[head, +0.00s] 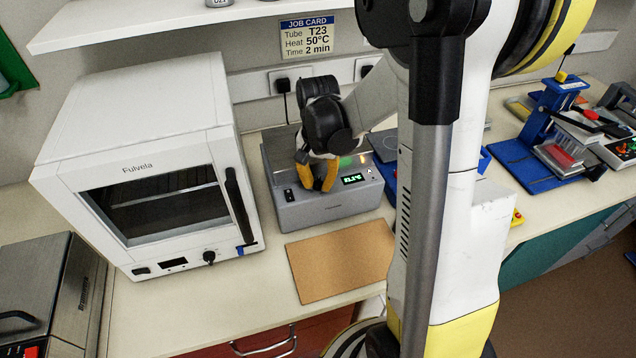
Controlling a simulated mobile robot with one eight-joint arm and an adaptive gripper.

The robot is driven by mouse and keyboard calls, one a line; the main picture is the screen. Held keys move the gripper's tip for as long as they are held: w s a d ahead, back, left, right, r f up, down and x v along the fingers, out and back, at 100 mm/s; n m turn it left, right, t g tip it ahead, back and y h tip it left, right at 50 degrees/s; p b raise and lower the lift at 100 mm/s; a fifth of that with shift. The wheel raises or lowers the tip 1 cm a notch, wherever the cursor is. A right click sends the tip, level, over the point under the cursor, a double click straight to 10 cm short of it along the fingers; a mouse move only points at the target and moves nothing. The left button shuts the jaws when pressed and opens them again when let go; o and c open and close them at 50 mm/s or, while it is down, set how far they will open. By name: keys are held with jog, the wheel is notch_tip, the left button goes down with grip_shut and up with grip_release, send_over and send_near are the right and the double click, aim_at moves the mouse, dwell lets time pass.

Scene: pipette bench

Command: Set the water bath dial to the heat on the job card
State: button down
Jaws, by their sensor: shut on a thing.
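The job card (307,38) on the wall reads Tube T23, Heat 50°C, Time 2 min. The water bath (335,208) is a grey box on the bench with a lit green display (354,179), its digits too small to read surely. My gripper (317,188) has yellow fingers and reaches down over the front of the bath, left of the display. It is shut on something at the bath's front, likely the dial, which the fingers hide.
A white Fulvela oven (150,165) stands close on the left of the bath. A brown mat (341,262) lies in front of the bath. A blue stand (556,115) is at the right. A shelf (180,22) hangs above the oven.

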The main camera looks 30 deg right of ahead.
aim_at(318, 182)
dwell(0.4)
jog(key=c, duration=1.2)
grip_release()
jog(key=shift+c, duration=0.2)
jog(key=shift+r, duration=0.1)
notch_tip(318, 182, up, 12)
